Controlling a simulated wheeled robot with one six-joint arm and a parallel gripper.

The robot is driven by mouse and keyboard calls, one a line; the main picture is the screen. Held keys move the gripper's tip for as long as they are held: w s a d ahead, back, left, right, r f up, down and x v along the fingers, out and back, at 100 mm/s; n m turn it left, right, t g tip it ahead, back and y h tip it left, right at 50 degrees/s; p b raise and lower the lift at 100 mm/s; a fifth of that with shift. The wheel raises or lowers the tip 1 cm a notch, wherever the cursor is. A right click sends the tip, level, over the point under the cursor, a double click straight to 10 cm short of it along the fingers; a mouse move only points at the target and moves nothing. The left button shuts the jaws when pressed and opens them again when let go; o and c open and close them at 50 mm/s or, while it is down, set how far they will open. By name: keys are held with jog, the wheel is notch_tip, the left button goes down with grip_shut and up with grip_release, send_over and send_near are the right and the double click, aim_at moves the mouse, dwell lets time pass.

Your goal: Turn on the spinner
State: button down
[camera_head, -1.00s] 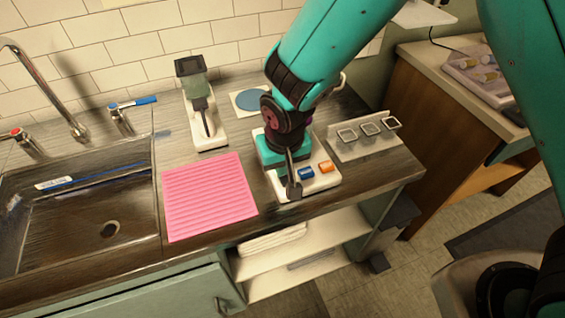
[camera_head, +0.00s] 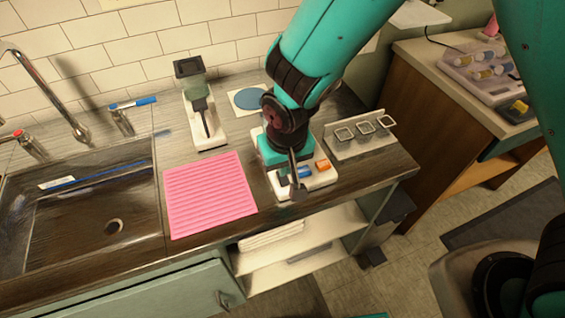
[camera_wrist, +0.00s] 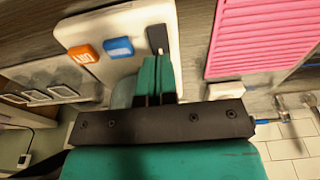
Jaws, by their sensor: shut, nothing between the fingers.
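A white device (camera_head: 319,181) with an orange button (camera_head: 322,165) and a blue button (camera_head: 304,172) sits near the counter's front edge; I take it for the spinner. In the wrist view its white top (camera_wrist: 140,30) shows the orange button (camera_wrist: 83,54), the blue button (camera_wrist: 119,47) and a small black part (camera_wrist: 157,38). My gripper (camera_wrist: 157,60) is shut and empty, its teal fingertips just short of that black part in the picture. Whether they touch it I cannot tell. In the head view my arm hides the device's back.
A pink ribbed mat (camera_head: 210,194) lies left of the device, with the sink (camera_head: 85,220) beyond. A grey-and-white apparatus (camera_head: 200,108) and a blue disc on a pale square (camera_head: 249,99) stand behind. A rack with several square rings (camera_head: 362,144) is close on the right.

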notch_tip(320, 180, up, 11)
jog(key=s+b, duration=0.1)
jog(key=s, duration=0.1)
jog(key=shift+s+d+b, duration=0.15)
jog(key=shift+d+b, duration=0.15)
jog(key=shift+d, duration=0.05)
jog(key=shift+b, duration=0.35)
jog(key=b, duration=0.2)
send_near(286, 183)
jog(key=shift+t, duration=0.4)
jog(key=w+f, duration=0.1)
jog(key=f, duration=0.1)
jog(key=w+f, duration=0.1)
jog(key=f, duration=0.1)
jog(key=w+a+f, duration=0.1)
jog(key=w+f, duration=0.1)
jog(key=shift+w+f, duration=0.1)
jog(key=shift+f, duration=0.3)
jog(key=shift+p, duration=0.3)
jog(key=shift+w+f+g+p, duration=0.1)
jog(key=shift+f+g+p, duration=0.15)
jog(key=shift+g+p, duration=0.15)
jog(key=shift+f, duration=0.15)
